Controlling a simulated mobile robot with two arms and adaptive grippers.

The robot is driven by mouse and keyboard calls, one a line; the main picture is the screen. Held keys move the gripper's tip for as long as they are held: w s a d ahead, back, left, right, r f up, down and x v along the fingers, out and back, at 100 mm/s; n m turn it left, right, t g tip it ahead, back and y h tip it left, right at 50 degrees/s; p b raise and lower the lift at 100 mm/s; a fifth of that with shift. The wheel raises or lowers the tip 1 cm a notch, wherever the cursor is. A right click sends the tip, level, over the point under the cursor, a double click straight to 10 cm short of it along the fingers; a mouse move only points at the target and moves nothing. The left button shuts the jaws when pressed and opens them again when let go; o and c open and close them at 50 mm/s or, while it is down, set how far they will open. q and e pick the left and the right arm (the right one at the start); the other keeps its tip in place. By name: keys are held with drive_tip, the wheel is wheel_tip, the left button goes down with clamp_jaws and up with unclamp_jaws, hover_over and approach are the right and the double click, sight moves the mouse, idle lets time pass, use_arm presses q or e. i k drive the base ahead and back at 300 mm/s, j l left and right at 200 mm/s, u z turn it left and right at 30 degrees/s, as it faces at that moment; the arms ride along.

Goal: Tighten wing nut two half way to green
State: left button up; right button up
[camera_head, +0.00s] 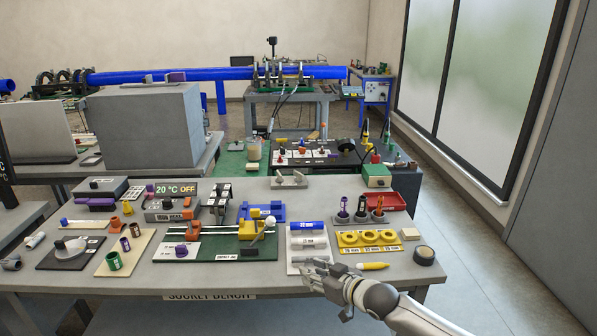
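No wing nut can be made out for certain, and no number two or green mark for one is legible. Small red and orange knob-like parts (302,147) stand on a dark panel farther back, too small to identify. My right gripper (312,274) reaches in from the lower right, over the front of the white pipe tray (295,268). Its fingers are small and blend with the tray, so their opening is unclear. My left gripper is out of view.
The grey bench (215,283) is crowded. Blue pipe (307,226), yellow rings (370,237), a yellow marker (373,266) and black tape (424,255) lie near my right gripper. A large grey box (145,125) stands behind left. The floor right of the bench is clear.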

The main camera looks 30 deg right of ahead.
sight(300, 178)
drive_tip(key=i+l, duration=1.45)
drive_tip(key=i, duration=0.2)
